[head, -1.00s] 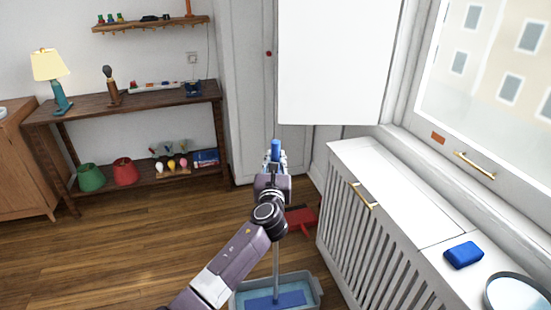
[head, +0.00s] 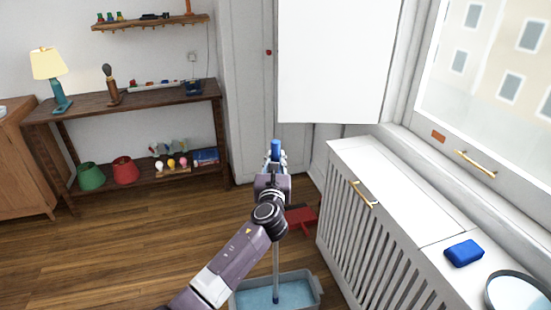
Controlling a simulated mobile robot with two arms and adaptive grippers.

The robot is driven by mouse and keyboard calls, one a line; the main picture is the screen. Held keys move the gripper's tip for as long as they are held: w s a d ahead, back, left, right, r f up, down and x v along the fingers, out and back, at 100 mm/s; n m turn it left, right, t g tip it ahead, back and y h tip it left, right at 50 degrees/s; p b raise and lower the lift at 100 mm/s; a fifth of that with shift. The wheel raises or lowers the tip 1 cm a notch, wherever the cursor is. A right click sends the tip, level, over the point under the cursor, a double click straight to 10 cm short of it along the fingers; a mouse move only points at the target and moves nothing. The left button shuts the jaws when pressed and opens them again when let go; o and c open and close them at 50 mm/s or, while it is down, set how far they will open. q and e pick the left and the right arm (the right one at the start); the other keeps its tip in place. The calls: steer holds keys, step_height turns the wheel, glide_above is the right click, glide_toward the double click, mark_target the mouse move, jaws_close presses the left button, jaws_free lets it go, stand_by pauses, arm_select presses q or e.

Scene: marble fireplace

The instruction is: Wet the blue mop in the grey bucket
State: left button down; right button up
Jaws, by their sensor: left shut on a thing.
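My left gripper (head: 274,161) is shut on the upper end of the mop's handle; the handle's blue top (head: 275,149) sticks up between the fingers. The grey pole of the blue mop (head: 276,268) runs down, near upright, into the grey bucket (head: 317,287) at the bottom of the view. Light blue water shows inside the bucket, and the pole's lower end meets it. The mop's flat blue head does not show clearly now. My forearm hides part of the handle. My right gripper is out of view.
A white slatted radiator cover (head: 385,190) stands right of the bucket, with a blue sponge (head: 463,253) and a round mirror-like disc (head: 519,291) on top. A red dustpan-like thing (head: 300,217) lies on the floor behind the bucket. The wooden floor (head: 130,250) at left is clear.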

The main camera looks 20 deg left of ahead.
arm_select(q)
steer(key=shift+f, duration=0.3)
stand_by(0.8)
step_height(320, 180, up, 19)
steer(key=p, duration=1.9)
steer(key=shift+p, duration=0.35)
